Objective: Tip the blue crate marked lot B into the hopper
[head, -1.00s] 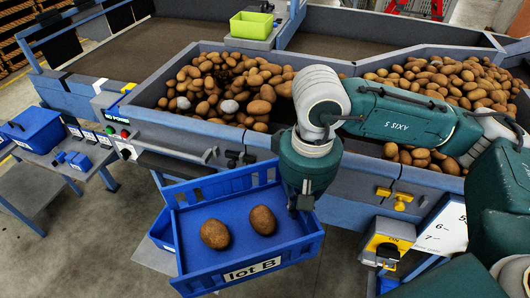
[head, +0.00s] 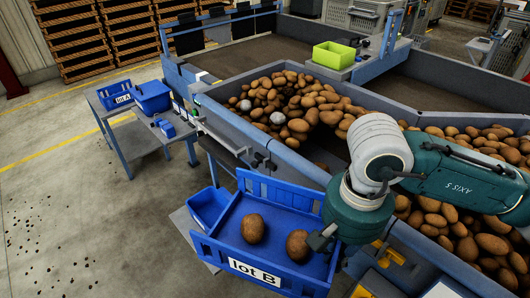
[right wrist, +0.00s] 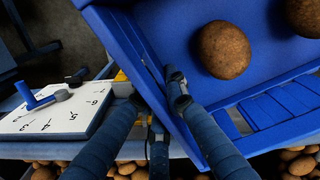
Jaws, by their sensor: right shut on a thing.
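The blue crate marked lot B (head: 228,249) is in front of the hopper (head: 240,128), with two potatoes (head: 253,228) on its floor. Its label faces the front of the head view. My right gripper (head: 322,238) is at the crate's right side wall. In the right wrist view its fingers (right wrist: 158,92) are shut on that wall, one inside and one outside; the crate (right wrist: 262,85) and a potato (right wrist: 224,50) show beyond. The hopper holds many potatoes (head: 310,97) and a few pale lumps. I cannot tell what bears the crate from below. My left gripper is not in view.
A smaller blue bin (head: 207,206) stands close to the crate's left. A crate marked lot A (head: 113,95) and a blue box (head: 153,97) sit on a side table. A green tray (head: 333,55) rests on the hopper's divider. The floor at left is mostly clear.

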